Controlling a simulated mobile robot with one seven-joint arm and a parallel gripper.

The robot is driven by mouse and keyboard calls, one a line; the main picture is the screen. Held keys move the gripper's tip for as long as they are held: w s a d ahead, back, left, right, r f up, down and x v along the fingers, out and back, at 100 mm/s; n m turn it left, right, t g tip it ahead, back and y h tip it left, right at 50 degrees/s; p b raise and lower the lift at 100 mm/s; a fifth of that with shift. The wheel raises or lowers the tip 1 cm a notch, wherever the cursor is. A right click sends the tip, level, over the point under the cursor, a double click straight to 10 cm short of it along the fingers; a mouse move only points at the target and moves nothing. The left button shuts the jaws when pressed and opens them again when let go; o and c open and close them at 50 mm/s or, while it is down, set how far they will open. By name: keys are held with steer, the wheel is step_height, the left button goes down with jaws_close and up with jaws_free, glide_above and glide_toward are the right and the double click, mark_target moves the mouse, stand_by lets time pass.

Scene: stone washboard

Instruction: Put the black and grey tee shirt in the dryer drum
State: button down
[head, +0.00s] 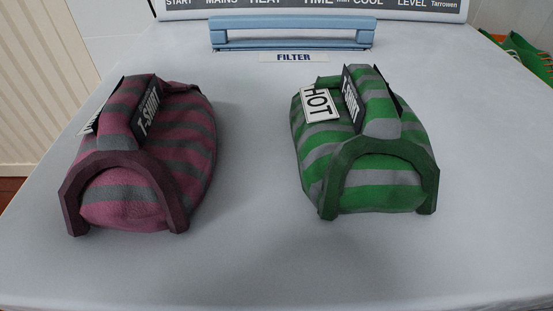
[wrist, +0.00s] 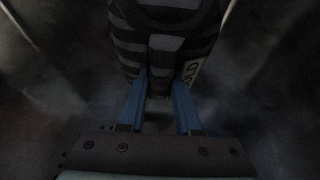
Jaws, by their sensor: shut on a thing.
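The black and grey striped tee shirt (wrist: 125,42) is a bundle in the wrist view, at the top middle. My gripper (wrist: 160,92) is shut on the tee shirt's raised middle tab, with one blue finger on each side of it. A white tag with dark letters, partly cut off by a finger, shows at the right of the bundle. The surroundings in the wrist view are dark and blurred, so I cannot tell whether the shirt touches anything. The head view shows neither my gripper nor this shirt.
In the head view, a pink and grey striped bundle (head: 190,135) and a green and grey one (head: 372,195) sit on a pale top (head: 265,240). A blue filter handle (head: 292,44) is behind them. Green items (head: 535,57) lie at the far right.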

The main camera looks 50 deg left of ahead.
step_height(320, 180, down, 7)
steer(key=b, duration=0.3)
steer(key=shift+s+d, duration=0.1)
steer(key=shift+f+b, duration=0.1)
steer(key=shift+b, duration=0.35)
steer(key=c, duration=0.6)
jaws_free()
